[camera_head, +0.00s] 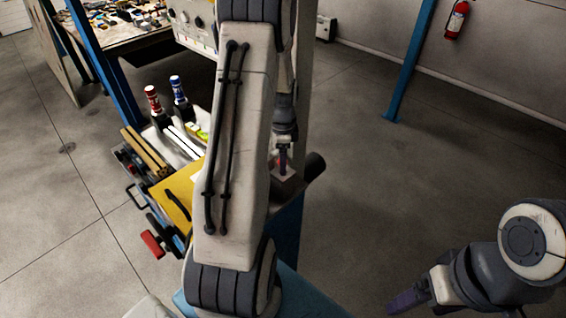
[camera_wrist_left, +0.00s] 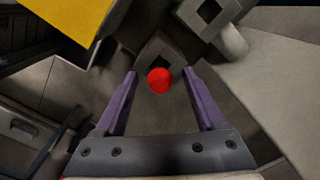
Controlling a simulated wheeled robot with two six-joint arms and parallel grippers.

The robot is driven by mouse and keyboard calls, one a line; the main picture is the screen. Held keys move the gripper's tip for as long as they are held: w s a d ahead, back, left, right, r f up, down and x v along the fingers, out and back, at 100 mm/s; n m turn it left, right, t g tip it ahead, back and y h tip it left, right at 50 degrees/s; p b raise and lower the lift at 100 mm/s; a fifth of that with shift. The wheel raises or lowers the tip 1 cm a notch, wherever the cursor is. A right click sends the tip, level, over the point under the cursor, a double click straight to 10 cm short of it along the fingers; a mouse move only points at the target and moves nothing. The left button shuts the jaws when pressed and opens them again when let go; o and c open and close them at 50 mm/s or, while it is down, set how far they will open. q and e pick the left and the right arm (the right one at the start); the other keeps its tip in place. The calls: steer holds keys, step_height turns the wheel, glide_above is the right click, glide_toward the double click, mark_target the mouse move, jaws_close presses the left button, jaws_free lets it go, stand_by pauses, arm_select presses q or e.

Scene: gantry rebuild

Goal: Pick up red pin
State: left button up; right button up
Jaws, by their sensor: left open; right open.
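The red pin (camera_wrist_left: 159,80) shows as a round red top in the left wrist view, between the two purple fingertips of my left gripper (camera_wrist_left: 160,98). The fingers are open with gaps on both sides of the pin. A grey block with a square hole (camera_wrist_left: 157,47) lies just beyond the pin; whether the pin sits in it I cannot tell. In the head view my left gripper (camera_head: 284,150) points down over a grey block (camera_head: 287,183), with a small bit of red at its tip. My right gripper (camera_head: 412,301) is open and empty at the lower right.
A cart left of my left arm carries a yellow panel (camera_head: 178,196), a red bottle (camera_head: 153,100) and a blue bottle (camera_head: 178,90). Another square-holed block (camera_wrist_left: 208,14) is near the pin. A blue post (camera_head: 410,62) stands behind.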

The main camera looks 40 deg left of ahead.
arm_select(q)
steer(key=shift+f, duration=1.15)
jaws_close()
